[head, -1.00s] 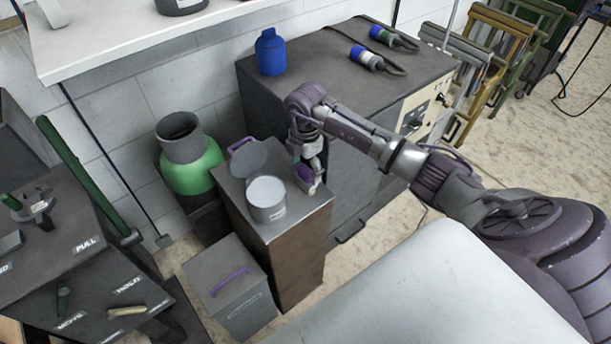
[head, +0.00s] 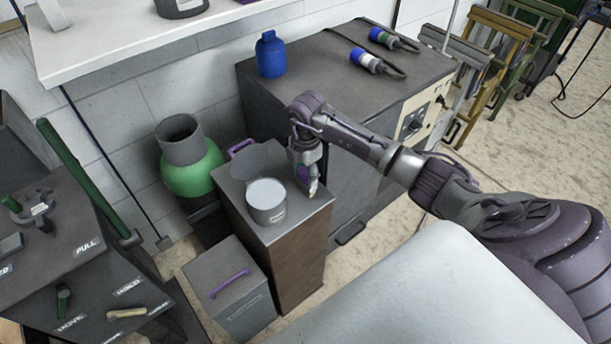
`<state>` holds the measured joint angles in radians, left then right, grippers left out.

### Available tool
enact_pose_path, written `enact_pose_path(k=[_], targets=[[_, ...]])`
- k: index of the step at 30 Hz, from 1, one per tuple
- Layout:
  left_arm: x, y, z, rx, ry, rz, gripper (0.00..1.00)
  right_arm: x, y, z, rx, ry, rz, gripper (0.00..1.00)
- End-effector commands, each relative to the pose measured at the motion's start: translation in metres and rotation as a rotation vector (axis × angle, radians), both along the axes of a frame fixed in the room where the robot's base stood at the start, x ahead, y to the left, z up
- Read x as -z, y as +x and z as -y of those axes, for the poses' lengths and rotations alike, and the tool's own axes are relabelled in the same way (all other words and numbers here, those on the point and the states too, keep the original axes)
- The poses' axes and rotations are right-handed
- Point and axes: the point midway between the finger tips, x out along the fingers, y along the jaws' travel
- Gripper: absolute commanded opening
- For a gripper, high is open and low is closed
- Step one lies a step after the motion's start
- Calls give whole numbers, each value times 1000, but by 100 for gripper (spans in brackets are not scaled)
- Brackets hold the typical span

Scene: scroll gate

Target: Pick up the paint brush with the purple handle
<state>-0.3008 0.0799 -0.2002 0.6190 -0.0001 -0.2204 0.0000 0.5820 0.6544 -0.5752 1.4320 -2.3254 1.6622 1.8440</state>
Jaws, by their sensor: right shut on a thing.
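My right gripper (head: 310,183) points down over the right part of the top of a narrow brown-sided cabinet. It is shut on the paint brush, whose purple handle (head: 302,174) shows between the fingers. A pale brush end (head: 313,189) shows below, close to the cabinet top; I cannot tell whether it touches. The fingers hide much of the brush. My left gripper is not in view.
An open can with pale contents (head: 267,193) stands left of the gripper on the narrow cabinet (head: 290,250). A grey box with a purple handle (head: 240,290) stands in front. A green container (head: 192,172) is behind left. A larger dark cabinet (head: 300,55) stands behind right.

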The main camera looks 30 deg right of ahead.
Motion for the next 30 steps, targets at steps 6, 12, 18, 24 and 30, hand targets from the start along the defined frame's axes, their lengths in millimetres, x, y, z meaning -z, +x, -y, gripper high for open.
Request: enact_pose_path(k=[6, 12, 18, 24, 30], targets=[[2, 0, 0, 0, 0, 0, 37, -10, 1, 0, 1, 0, 2, 15], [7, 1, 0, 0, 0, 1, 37, -42, 2, 1, 0, -1, 7, 15], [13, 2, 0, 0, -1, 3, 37, -67, -39, 30, 1, -7, 1, 15], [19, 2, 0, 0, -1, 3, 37, -92, -72, 53, 2, -5, 0, 15], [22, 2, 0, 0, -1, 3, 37, -106, -90, 65, 1, -2, 0, 15]])
